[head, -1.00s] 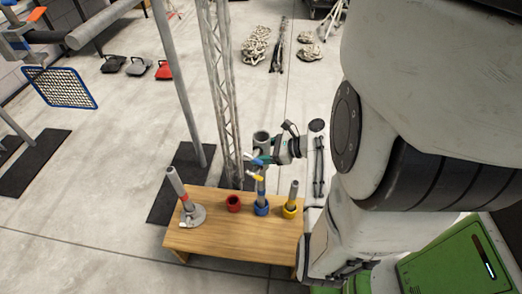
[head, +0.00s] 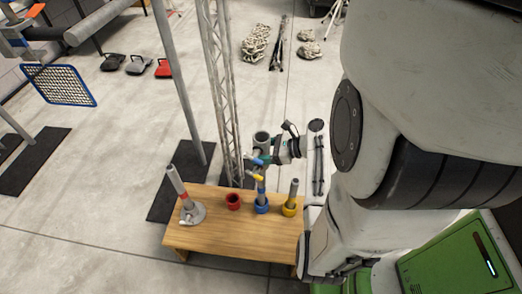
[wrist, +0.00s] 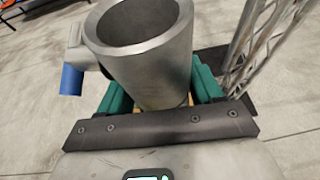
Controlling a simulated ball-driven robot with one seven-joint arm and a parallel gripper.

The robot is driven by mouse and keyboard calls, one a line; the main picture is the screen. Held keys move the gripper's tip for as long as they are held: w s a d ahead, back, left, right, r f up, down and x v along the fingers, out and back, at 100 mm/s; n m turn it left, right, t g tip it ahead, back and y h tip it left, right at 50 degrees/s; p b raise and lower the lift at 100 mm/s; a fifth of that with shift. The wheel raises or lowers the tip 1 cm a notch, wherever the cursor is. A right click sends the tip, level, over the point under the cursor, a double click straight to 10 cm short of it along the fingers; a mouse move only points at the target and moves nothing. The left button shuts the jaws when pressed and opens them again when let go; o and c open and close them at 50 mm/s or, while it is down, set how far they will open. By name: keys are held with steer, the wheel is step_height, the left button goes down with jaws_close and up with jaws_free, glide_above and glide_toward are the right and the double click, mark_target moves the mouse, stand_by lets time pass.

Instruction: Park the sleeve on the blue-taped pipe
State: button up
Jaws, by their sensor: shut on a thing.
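The grey metal sleeve (head: 262,138) is held upright above the bench's back edge in the head view; its open top (wrist: 138,20) faces the camera in the wrist view. My gripper (head: 268,150) is shut on it, with green fingers on both sides. A side piece with a blue end (wrist: 72,79) shows left of the sleeve in the wrist view. In the head view, blue and yellow pieces (head: 257,177) hang below the sleeve. The blue-taped pipe (head: 261,188) stands in a blue cup (head: 262,206), under and close to these pieces. Its top is partly hidden, and I cannot tell whether they touch.
The wooden bench (head: 225,238) also holds an empty red cup (head: 233,202), a pipe in a yellow cup (head: 289,209) and a tilted red-taped pipe (head: 178,185) on a flange. A lattice truss (head: 222,90) and a grey pole (head: 180,80) stand behind. The bench front is clear.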

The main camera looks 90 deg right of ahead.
steer(key=shift+f+b, duration=0.75)
steer(key=shift+f, duration=1.15)
steer(key=shift+f, duration=0.4)
steer(key=o, duration=1.6)
steer(key=shift+f, duration=0.1)
steer(key=shift+s, duration=0.15)
steer(key=v, duration=1)
steer(key=shift+s+a+r+p, duration=0.1)
steer(key=shift+s+r+p, duration=0.15)
steer(key=shift+p, duration=0.1)
steer(key=shift+f, duration=0.1)
